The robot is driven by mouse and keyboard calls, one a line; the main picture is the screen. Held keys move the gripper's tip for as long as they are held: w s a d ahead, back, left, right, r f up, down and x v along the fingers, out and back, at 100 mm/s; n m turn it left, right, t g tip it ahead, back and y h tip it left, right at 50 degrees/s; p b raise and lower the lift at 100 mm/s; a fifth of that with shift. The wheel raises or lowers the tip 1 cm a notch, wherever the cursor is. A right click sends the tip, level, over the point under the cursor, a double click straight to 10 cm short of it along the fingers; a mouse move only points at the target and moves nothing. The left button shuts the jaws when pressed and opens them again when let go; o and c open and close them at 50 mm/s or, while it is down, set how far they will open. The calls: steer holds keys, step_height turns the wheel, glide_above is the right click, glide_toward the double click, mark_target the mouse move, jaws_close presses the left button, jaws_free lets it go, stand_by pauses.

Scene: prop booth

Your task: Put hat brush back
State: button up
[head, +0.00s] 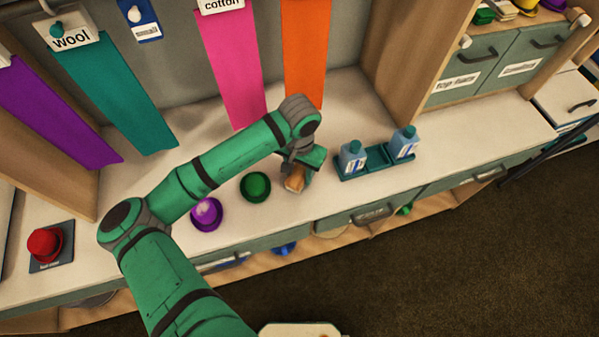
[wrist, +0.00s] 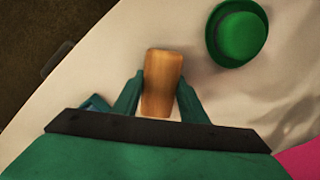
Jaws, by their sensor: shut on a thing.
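The hat brush (wrist: 163,80), a brown wooden block, sits between the two fingers of my gripper (wrist: 160,92) in the wrist view. My gripper is shut on it. In the head view the brush (head: 295,179) hangs below my gripper (head: 298,172), over the counter close to the green hat. I cannot tell whether the brush touches the counter. A teal tray (head: 375,172) stands to the right with a blue bottle at each end and a bare middle.
A green hat (head: 256,186) is just left of my gripper. A purple hat (head: 206,214) is further left, and a red hat (head: 45,244) is on a dark mat. Two blue bottles (head: 352,158) (head: 404,143) stand on the tray. Cloth strips hang behind.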

mark_target(299, 173)
steer(key=shift+s+f, duration=0.25)
steer(key=shift+f, duration=0.15)
steer(key=o, duration=1)
steer(key=shift+w, duration=0.1)
steer(key=shift+r, duration=0.35)
step_height(299, 173, up, 10)
steer(key=shift+d+r, duration=0.1)
steer(key=shift+d, duration=0.05)
steer(key=shift+r, duration=0.7)
